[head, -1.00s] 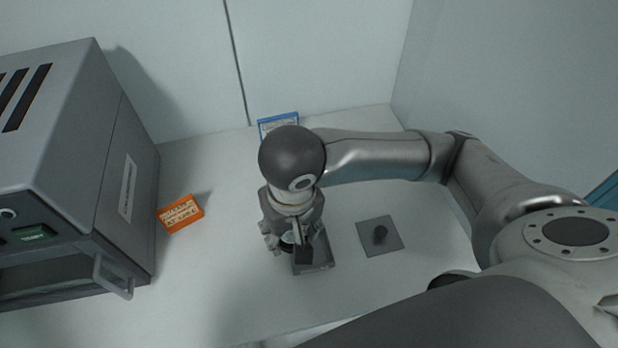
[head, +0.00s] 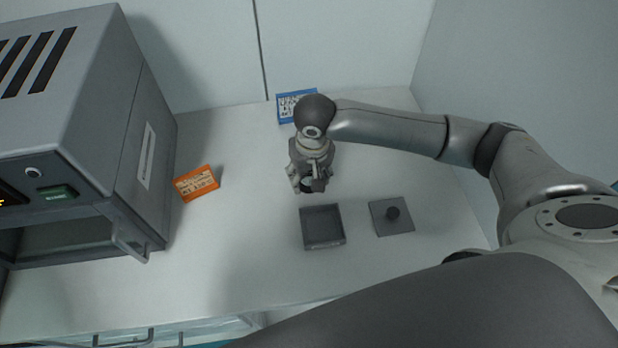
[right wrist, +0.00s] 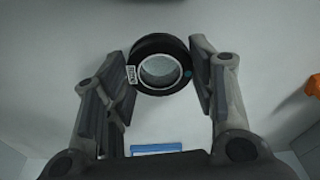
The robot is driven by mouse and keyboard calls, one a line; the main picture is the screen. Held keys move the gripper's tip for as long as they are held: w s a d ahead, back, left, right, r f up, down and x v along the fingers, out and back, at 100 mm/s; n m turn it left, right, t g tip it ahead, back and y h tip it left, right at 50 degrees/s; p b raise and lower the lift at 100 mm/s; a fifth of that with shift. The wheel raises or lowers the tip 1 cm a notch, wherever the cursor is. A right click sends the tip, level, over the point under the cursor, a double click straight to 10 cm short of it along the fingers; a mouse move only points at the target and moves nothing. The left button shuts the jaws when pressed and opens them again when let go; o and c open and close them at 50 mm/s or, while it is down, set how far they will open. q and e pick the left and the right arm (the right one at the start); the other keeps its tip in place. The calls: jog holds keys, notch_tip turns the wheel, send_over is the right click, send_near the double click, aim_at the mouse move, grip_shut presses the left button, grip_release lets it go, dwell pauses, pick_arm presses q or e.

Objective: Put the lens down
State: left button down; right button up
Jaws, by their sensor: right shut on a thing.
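The lens (right wrist: 161,70) shows in the right wrist view as a black ring around round glass, with a small white label and a blue dot. My right gripper (right wrist: 163,80) is shut on it, one finger on each side. In the head view my right gripper (head: 309,187) is over the white table behind an open grey box (head: 323,243). The lens (head: 306,184) shows there only as a small dark part between the fingers. Whether it touches the table is hard to tell. My left gripper is not in view.
A grey square lid (head: 380,226) with a dark knob lies right of the box. An orange sign (head: 196,183) and a blue sign (head: 297,104) stand farther back. A large grey machine (head: 150,200) with a handle fills the left. The table (head: 240,230) left of the box is clear.

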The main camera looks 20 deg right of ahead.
jog(key=shift+f, duration=0.95)
jog(key=shift+s+f, duration=0.1)
jog(key=o, duration=1.1)
